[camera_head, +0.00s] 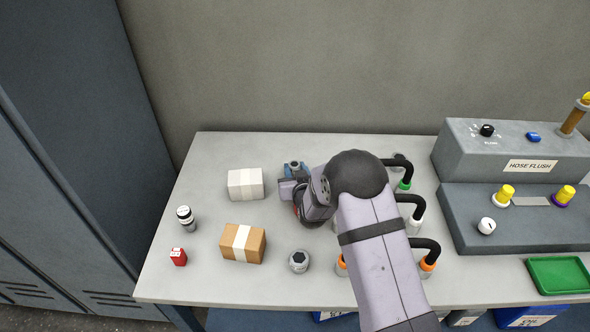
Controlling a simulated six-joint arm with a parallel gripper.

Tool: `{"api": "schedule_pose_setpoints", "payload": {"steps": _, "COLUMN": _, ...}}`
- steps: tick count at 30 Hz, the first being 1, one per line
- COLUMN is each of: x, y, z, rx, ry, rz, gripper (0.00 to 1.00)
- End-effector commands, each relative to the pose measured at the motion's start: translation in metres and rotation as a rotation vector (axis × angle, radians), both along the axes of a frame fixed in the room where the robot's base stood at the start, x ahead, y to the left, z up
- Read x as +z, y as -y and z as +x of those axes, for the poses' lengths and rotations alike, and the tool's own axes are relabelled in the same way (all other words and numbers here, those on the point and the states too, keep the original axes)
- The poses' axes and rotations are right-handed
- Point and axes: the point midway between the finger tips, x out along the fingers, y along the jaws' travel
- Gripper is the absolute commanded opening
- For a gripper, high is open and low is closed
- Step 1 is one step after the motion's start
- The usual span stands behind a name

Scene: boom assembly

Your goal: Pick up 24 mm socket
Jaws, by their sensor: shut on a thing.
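My gripper (291,180) is at the back middle of the bench, left of the dark wrist joint of my arm.
Black hoses (427,248), a hose flush unit (515,215) and a green tray (560,276) are right.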

Motion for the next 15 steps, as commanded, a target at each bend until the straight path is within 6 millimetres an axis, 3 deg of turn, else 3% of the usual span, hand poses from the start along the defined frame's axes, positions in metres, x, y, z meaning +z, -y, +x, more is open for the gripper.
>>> {"api": "schedule_pose_setpoints", "payload": {"steps": 8, "x": 0.014, "y": 0.0, "z": 0.001, "rx": 0.0, "ry": 0.004, "rz": 0.001, "gripper": 0.04}}
{"api": "schedule_pose_setpoints", "payload": {"steps": 15, "x": 0.041, "y": 0.0, "z": 0.001, "rx": 0.0, "ry": 0.007, "rz": 0.001, "gripper": 0.04}}
